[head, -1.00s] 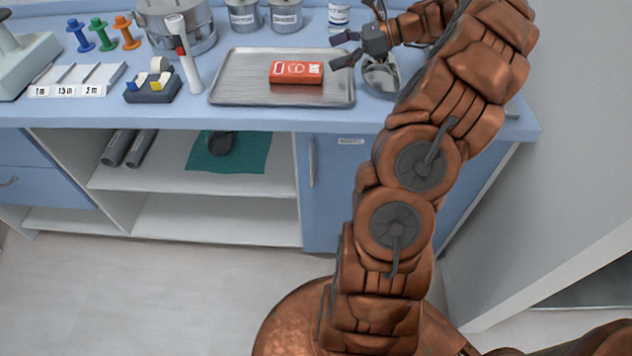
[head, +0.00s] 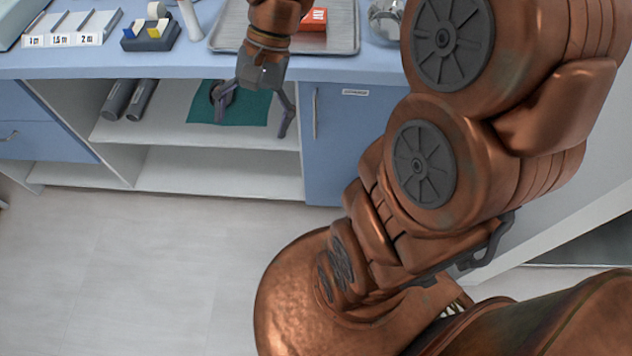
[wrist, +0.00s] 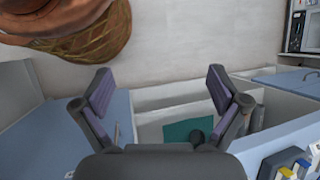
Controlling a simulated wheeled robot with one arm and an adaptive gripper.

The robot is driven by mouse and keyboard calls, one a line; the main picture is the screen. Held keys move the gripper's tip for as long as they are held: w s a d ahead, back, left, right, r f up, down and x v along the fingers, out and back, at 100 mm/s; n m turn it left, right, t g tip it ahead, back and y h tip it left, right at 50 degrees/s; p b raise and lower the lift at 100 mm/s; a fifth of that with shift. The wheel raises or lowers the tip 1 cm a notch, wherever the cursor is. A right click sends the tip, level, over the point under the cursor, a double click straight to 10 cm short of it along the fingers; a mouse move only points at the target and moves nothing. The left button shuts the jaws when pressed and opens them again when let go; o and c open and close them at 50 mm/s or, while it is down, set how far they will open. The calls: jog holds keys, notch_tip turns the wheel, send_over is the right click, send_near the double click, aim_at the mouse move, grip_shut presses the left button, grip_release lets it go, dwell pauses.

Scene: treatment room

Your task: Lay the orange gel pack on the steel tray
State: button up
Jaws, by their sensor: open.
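The orange gel pack (head: 314,19) lies on the steel tray (head: 342,40) on the blue counter in the head view. My forearm hides part of both. My gripper (head: 252,118) is open and empty. It hangs in front of the counter edge, in line with the open shelves below. In the wrist view my gripper (wrist: 161,92) shows two spread fingers with nothing between them. The wrist view does not show the gel pack or the tray.
A teal cloth (head: 240,108) with a dark round object lies on the upper shelf (head: 165,131). Two grey rolls (head: 128,98) lie at its left. A tape dispenser (head: 150,35) and a labelled rack (head: 75,28) stand on the counter. The floor in front is clear.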

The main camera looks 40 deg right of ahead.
jog(key=s+d+f+n+h, duration=0.1)
jog(key=s+f+n+h, duration=0.1)
jog(key=s+n, duration=0.2)
jog(key=s+d+f+n+h, duration=0.1)
jog(key=s+f+n+h, duration=0.1)
jog(key=s, duration=0.8)
jog(key=shift+s+f+n+h, duration=0.25)
jog(key=shift+s+n+h, duration=0.1)
jog(key=shift+n+h, duration=0.6)
jog(key=shift+d+g, duration=0.1)
jog(key=shift+g, duration=0.2)
notch_tip(320, 180, up, 11)
jog(key=p, duration=1)
jog(key=shift+w, duration=0.15)
jog(key=shift+f, duration=0.1)
